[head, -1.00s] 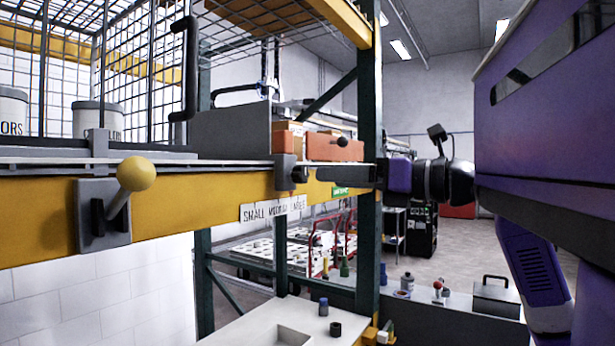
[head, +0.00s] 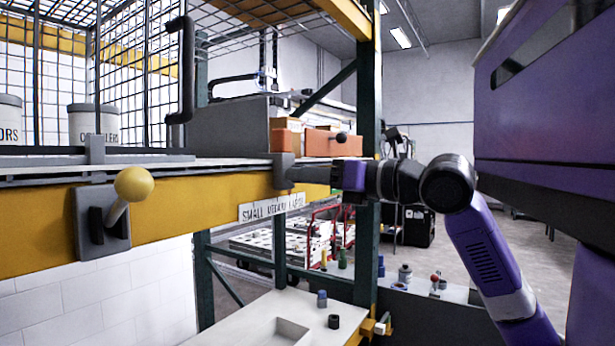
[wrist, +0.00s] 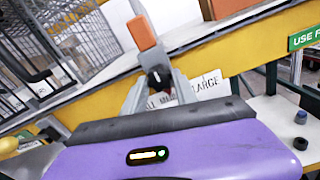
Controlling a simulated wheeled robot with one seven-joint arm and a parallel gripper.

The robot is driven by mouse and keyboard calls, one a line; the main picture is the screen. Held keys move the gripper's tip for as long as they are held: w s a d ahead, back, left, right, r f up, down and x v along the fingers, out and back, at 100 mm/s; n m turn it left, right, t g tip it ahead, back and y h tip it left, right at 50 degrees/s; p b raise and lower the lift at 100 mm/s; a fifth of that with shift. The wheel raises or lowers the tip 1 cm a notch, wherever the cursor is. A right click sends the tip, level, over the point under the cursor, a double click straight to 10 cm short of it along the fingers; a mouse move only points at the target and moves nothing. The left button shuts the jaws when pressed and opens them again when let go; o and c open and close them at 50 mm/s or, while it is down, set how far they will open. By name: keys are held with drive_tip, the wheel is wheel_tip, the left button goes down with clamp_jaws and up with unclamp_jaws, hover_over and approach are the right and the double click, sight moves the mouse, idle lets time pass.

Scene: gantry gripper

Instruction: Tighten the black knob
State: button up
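A small black knob (wrist: 155,77) with a touch of red shows in the wrist view, on the front of the yellow beam above the label sign. My gripper's grey fingers stand on either side of it. In the head view my gripper (head: 308,174) reaches in from the right to the grey clamp (head: 283,170) on the beam, and its fingers hide the knob there. I cannot tell whether the fingers press on the knob or only surround it. An orange block (wrist: 142,33) lies just beyond the fingers in the wrist view.
A yellow ball handle (head: 132,184) sticks out from the beam at left. A wire cage (head: 60,60) stands above the beam. Orange boxes (head: 320,146) sit behind the clamp, with another dark ball knob (head: 341,137) before them. A dark green post (head: 368,100) rises close behind my wrist.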

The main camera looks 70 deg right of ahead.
clamp_jaws()
drive_tip(key=shift+f+m+b, duration=0.1)
drive_tip(key=shift+m+b, duration=0.2)
drive_tip(key=shift+b, duration=0.1)
drive_tip(key=shift+r+m+b, duration=0.15)
drive_tip(key=shift+m+b, duration=0.1)
drive_tip(key=shift+m, duration=6.75)
drive_tip(key=shift+r+m+b, duration=0.15)
drive_tip(key=shift+m+b, duration=0.1)
drive_tip(key=shift+m, duration=6.75)
